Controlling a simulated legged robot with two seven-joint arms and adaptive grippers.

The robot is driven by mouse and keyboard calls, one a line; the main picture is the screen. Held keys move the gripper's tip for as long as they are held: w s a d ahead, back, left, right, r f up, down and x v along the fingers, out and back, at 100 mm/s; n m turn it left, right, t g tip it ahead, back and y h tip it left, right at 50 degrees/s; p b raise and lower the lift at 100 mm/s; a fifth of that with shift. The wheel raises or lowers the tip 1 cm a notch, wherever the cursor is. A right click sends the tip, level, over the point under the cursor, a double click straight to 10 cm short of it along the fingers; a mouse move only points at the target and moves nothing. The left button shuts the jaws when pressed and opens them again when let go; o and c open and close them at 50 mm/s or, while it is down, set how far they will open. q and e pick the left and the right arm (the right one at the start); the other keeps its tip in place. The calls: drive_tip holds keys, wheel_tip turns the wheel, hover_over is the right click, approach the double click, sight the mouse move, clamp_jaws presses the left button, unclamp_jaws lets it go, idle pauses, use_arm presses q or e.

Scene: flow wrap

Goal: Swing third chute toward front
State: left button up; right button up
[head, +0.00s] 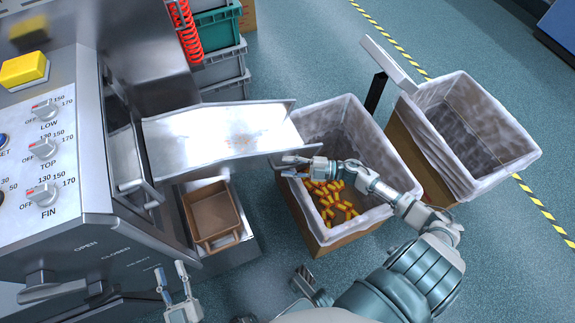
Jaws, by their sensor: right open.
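A shiny metal chute (215,135) sticks out to the right from the machine. Its free end lies by the left rim of a lined bin. I see only this one chute clearly, so I cannot tell whether it is the third. My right gripper (285,167) is open, its fingers pointing left at the chute's near right corner, above the bin; I cannot tell whether they touch it. My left gripper (171,272) is open and empty at the bottom, in front of the machine, well away from the chute.
The lined bin (345,112) holds several orange wrapped pieces (330,200). A second lined bin (500,150) stands to the right, with a pale panel (390,62) on a dark post beside it. A brown box (211,215) sits below the chute. Stacked crates (217,32) stand behind.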

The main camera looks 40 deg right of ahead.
use_arm(q)
drive_tip(key=shift+a, duration=0.15)
use_arm(e)
drive_tip(key=shift+a, duration=0.3)
clamp_jaws()
